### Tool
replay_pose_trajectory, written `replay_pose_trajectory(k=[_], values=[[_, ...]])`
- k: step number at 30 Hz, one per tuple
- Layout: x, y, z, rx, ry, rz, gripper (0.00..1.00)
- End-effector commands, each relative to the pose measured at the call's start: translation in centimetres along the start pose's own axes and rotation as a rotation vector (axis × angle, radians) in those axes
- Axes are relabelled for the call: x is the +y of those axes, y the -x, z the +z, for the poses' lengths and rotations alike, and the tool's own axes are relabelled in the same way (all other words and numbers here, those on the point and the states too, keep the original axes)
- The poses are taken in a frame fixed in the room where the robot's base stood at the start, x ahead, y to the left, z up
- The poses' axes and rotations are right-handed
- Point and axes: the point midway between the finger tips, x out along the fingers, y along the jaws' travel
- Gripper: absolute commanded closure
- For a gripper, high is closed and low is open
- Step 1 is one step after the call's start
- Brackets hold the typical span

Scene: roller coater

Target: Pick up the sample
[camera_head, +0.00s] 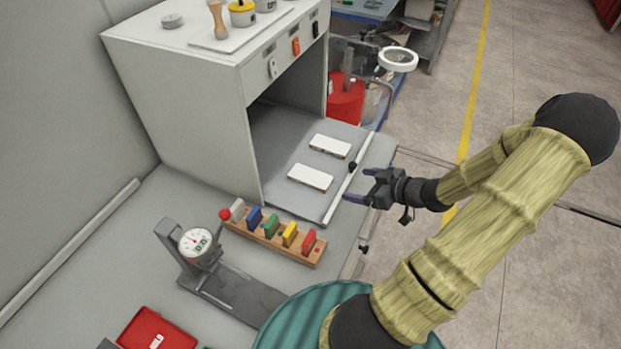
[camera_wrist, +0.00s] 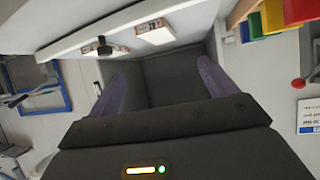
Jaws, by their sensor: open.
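Two flat white rectangular pieces that may be the sample lie apart on a grey pull-out shelf (camera_head: 275,140) in front of the cabinet opening. One white piece (camera_head: 310,177) is nearer the coloured block rack; the other white piece (camera_head: 330,146) is farther back. In the wrist view the two white pieces (camera_wrist: 155,31) (camera_wrist: 103,47) show beyond the pale bar. My gripper (camera_head: 357,185) is open and empty, outside the shelf's front bar, pointing left toward it. Its two fingers also show in the wrist view (camera_wrist: 164,68), with nothing between them.
A pale bar with a black knob (camera_head: 352,167) runs along the shelf front. A wooden rack (camera_head: 262,238) holds several coloured blocks. A dial gauge stand (camera_head: 197,244) and red case (camera_head: 157,331) are nearer. The white cabinet (camera_head: 190,100) rises behind. Floor at right is open.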

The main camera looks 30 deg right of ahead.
Motion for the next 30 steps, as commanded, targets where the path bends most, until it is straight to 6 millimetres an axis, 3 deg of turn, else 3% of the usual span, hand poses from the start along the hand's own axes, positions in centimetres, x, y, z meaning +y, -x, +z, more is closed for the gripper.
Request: replay_pose_trajectory(k=[8, 24, 30], values=[[0.0, -0.9, 0.0, 0.0, -0.002, -0.002, 0.15], [-0.1, -10.1, 0.0, -0.003, -0.003, -0.004, 0.15], [0.0, -12.2, 0.0, -0.004, 0.0, -0.001, 0.15]])
